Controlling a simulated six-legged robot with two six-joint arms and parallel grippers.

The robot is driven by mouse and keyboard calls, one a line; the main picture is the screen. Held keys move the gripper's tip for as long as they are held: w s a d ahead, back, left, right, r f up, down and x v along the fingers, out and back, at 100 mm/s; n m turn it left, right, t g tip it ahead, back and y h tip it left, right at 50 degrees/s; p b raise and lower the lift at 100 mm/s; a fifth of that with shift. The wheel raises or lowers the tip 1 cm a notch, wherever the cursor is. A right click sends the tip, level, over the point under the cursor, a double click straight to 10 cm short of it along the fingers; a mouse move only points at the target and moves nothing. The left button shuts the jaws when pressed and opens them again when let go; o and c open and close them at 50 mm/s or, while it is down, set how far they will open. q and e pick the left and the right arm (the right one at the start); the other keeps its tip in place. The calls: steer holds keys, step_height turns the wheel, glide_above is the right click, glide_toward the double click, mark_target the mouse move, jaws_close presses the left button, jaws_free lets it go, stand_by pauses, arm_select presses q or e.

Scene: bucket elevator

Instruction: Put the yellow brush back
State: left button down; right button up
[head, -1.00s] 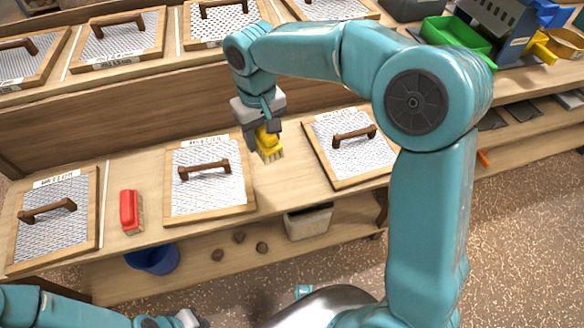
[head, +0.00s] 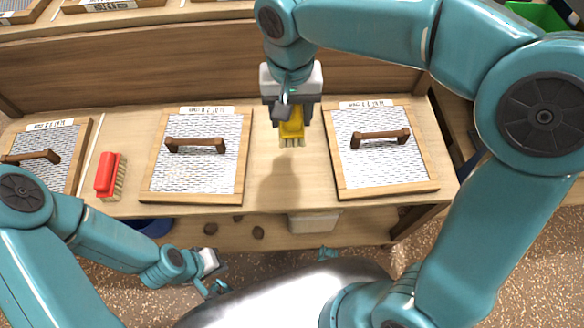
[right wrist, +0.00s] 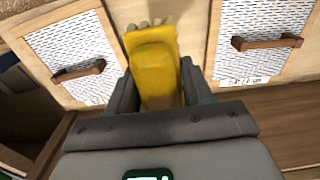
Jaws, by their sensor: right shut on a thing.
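The yellow brush (head: 291,128) is held in my right gripper (head: 290,110), which is shut on it. The brush hangs bristles down above the bench (head: 285,180), over the gap between two screens with handles. In the right wrist view the yellow brush (right wrist: 158,75) sits between the jaws (right wrist: 160,98), bristles pointing away. Its shadow falls on the bench below it. My left gripper (head: 212,275) is low at the front, away from the bench; its fingers are small and I cannot tell its opening.
A red brush (head: 107,176) lies on the bench between the left screen (head: 40,150) and the middle screen (head: 195,178). The right screen (head: 372,170) is beside the held brush. A light bin (head: 312,222) stands on the lower shelf, with several brown lumps (head: 258,232) nearby.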

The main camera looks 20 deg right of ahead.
steer(key=b, duration=0.4)
glide_above(291, 170)
step_height(291, 170, down, 12)
steer(key=shift+a+f, duration=0.1)
steer(key=shift+f, duration=0.1)
step_height(291, 170, down, 6)
steer(key=shift+r+b, duration=0.1)
steer(key=shift+b, duration=0.7)
steer(key=shift+f, duration=0.3)
steer(key=o, duration=0.9)
steer(key=shift+r, duration=0.1)
steer(key=shift+o, duration=0.2)
